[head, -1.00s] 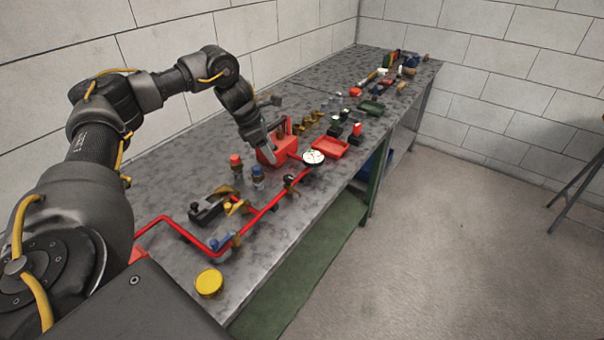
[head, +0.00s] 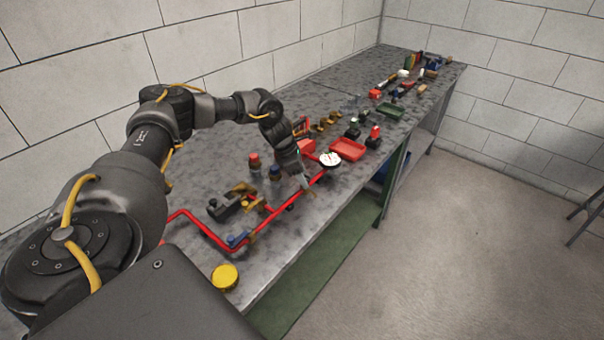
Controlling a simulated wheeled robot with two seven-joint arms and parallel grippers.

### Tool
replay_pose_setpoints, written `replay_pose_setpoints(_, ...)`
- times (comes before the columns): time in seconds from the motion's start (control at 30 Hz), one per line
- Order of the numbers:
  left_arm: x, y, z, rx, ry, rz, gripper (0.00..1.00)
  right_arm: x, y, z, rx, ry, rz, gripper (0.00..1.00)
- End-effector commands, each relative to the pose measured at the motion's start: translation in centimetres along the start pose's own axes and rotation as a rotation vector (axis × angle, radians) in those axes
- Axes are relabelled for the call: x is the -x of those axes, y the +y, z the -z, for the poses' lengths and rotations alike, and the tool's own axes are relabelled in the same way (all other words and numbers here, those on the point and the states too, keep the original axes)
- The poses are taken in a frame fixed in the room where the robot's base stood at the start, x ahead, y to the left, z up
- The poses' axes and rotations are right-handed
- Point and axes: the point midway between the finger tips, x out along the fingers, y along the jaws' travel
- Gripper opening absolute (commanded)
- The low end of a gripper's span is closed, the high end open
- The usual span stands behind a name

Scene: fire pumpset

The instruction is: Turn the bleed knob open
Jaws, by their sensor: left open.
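A red pipe (head: 205,229) runs along the bench, past a blue-handled valve (head: 236,240), to a round white gauge (head: 329,159). My left gripper (head: 304,184) is open and points down at the pipe just short of the gauge. It covers the spot where a small dark knob sits on the pipe; I take that as the bleed knob, and it is hidden now. I cannot tell whether the fingers touch it. My right gripper is out of view.
A red pump body (head: 307,147) stands just behind my gripper. Red-topped and blue-topped fittings (head: 254,162) stand to its left. A red tray (head: 347,149) lies beyond the gauge. A yellow round cap (head: 225,277) lies near the front edge.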

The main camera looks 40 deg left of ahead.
Motion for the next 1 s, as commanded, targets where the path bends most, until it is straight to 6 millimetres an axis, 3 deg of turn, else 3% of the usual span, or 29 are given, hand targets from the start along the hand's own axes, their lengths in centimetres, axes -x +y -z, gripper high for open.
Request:
replay_pose_setpoints(0.13, -0.01, 0.0, 0.01, 0.0, 0.0, 0.0, 0.52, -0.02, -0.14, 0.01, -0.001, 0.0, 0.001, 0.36)
replay_pose_setpoints(0.5, 0.03, 0.01, -0.01, 0.0, 0.0, 0.0, 0.08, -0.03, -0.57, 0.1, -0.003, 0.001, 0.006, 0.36)
replay_pose_setpoints(1.0, 0.12, -0.22, -0.1, 0.156, -0.001, -0.065, 0.08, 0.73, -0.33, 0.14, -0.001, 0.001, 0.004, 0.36)
